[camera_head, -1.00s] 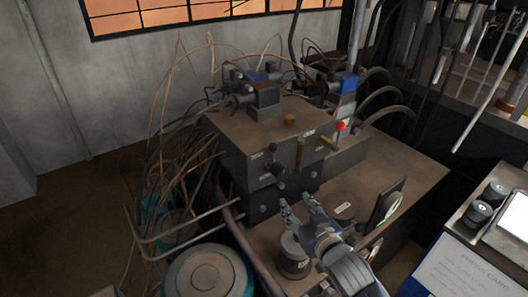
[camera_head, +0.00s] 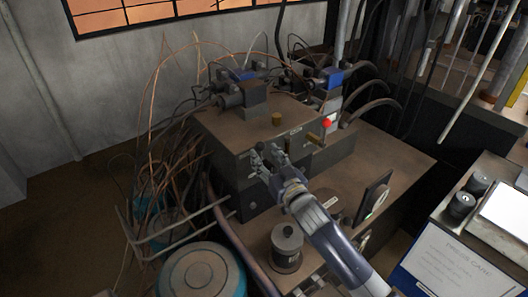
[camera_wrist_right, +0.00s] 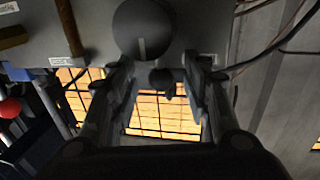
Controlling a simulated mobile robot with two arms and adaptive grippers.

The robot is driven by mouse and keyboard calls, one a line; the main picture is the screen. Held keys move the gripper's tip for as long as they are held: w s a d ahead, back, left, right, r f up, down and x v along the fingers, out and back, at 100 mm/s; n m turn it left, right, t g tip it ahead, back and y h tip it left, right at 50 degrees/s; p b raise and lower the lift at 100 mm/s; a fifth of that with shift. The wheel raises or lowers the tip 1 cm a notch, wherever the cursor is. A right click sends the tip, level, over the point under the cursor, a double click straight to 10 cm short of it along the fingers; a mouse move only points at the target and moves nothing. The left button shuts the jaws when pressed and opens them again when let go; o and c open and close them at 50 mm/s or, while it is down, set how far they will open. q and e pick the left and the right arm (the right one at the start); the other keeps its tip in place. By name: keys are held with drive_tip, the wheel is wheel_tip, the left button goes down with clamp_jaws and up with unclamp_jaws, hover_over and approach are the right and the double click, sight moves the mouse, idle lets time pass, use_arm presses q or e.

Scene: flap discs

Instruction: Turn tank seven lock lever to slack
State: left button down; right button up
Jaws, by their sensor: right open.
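A dark metal control box (camera_head: 228,130) stands on the brown bench. In the right wrist view, its face carries a round dark hub (camera_wrist_right: 143,28) with a pale mark and a black ball knob (camera_wrist_right: 163,80) beside it, likely the lock lever. My right gripper (camera_head: 266,156) is open at the box front and largely hides this lever in the head view. In the right wrist view the fingers of the right gripper (camera_wrist_right: 160,68) stand either side of the ball knob, with gaps; contact cannot be told. Label lettering is unreadable. My left gripper is not in view.
Brass-coloured levers (camera_wrist_right: 68,25) and a red knob (camera_head: 327,123) sit to the right of the lever in the head view. A dark lidded canister (camera_head: 287,246) stands in front, near my right arm. Loose cables (camera_head: 165,150) and bent rails crowd the left.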

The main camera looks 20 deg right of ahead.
drive_tip(key=shift+w+a, duration=0.15)
drive_tip(key=shift+w, duration=0.7)
clamp_jaws()
